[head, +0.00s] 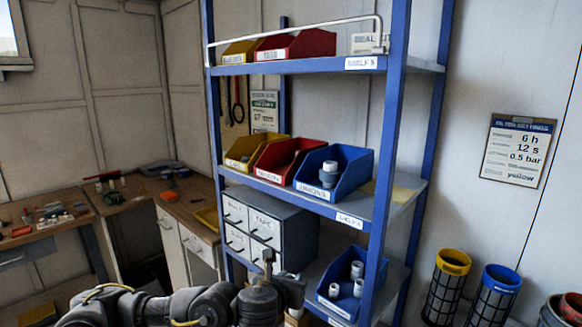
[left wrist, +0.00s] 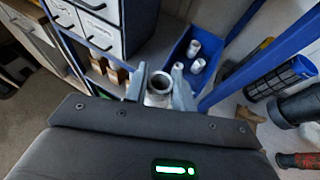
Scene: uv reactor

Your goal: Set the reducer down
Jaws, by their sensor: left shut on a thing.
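My left gripper (head: 267,264) is low in the middle of the head view, in front of the shelf rack. In the left wrist view its fingers (left wrist: 158,88) are shut around the reducer (left wrist: 158,84), a short grey-white hollow fitting with its round mouth facing up. The reducer is hard to make out in the head view. A blue bin (head: 334,307) with several white fittings stands on the low shelf, right of the gripper; it also shows in the left wrist view (left wrist: 177,47), beyond the fingers. My right gripper is not in view.
The blue rack post (head: 385,160) stands right of the gripper. A grey drawer cabinet (head: 290,228) is behind it. Yellow, red and blue bins (head: 349,188) fill the middle shelf. Dark cylinders (head: 446,290) stand at the right. A workbench (head: 190,208) is at the left.

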